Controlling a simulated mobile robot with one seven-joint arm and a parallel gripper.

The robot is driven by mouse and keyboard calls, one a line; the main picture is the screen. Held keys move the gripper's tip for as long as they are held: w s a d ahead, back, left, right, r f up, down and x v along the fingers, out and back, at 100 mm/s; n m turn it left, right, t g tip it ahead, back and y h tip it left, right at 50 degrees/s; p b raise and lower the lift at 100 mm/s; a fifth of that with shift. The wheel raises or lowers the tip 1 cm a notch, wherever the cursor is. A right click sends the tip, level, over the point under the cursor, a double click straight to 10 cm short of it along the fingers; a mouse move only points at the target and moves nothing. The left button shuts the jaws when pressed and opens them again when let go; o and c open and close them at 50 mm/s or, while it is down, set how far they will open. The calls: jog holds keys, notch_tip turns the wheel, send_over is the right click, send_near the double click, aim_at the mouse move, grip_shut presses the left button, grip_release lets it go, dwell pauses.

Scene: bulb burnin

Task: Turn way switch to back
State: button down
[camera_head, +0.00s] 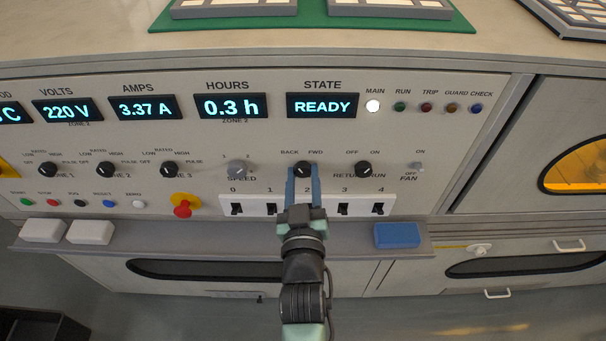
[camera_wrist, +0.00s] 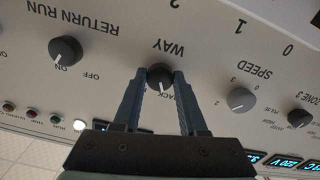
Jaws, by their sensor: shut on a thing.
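The way switch is a black round knob (camera_head: 303,168) on the grey panel, with BACK at its upper left and FWD at its upper right in the head view. In the upside-down wrist view the same knob (camera_wrist: 160,74) sits between the two blue fingers of my gripper (camera_wrist: 159,80). My gripper (camera_head: 303,180) reaches up from below and is shut on the knob. The knob's white pointer line shows in the wrist view and points down, slightly right, by the partly hidden BACK label. The FWD label is hidden by a finger there.
The speed knob (camera_head: 237,169) and the return run knob (camera_head: 363,169) stand on either side. A red emergency button (camera_head: 183,209) is at left. The state display (camera_head: 322,106) reads READY.

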dwell(0.5)
jog(key=shift+c, duration=2.3)
grip_release()
jog(key=s, duration=1.3)
jog(key=shift+b, duration=0.45)
